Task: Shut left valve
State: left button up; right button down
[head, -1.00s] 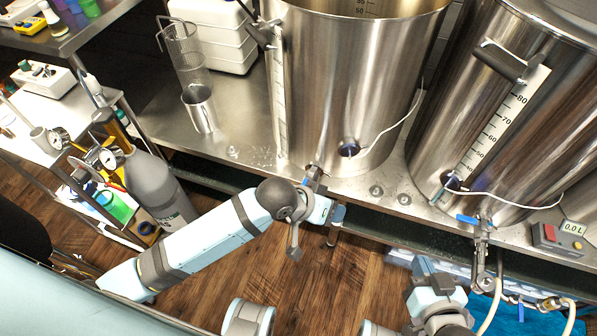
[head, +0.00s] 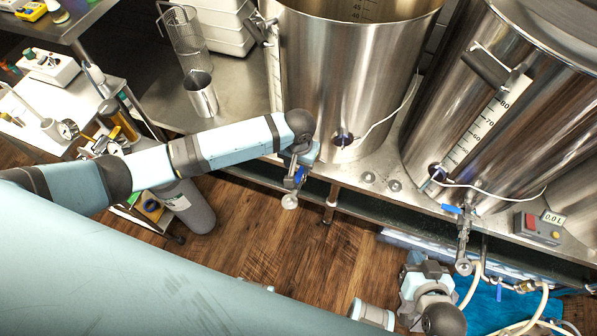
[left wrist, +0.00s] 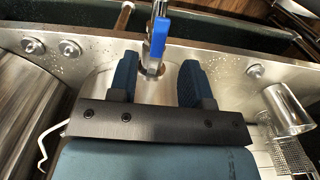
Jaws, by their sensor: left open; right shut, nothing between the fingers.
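The left valve (head: 289,200) hangs at the front edge of the bench below the left kettle (head: 345,85). Its blue handle (head: 300,176) shows just below my left gripper (head: 303,153). In the left wrist view the blue handle (left wrist: 159,35) appears roughly in line with the metal pipe. There my left gripper's two dark fingers (left wrist: 158,72) are open, with the valve in the gap ahead of them, apparently not gripped. In the head view my left fingertips are mostly hidden. My right gripper (head: 411,262) is at the lower right, shut and empty, away from the left valve.
A right kettle (head: 490,110) has its own blue-handled valve (head: 462,222). A control box (head: 538,228) sits beside it. Hoses (head: 475,285) hang at lower right. A gas cylinder (head: 188,205) stands below my left arm. A steel cup (head: 201,95) stands on the bench.

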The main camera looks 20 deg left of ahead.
aim_at(298, 175)
pick_arm(q)
notch_tip(298, 175, down, 5)
jog(key=shift+f+b, duration=0.15)
jog(key=shift+b, duration=0.15)
grip_shut()
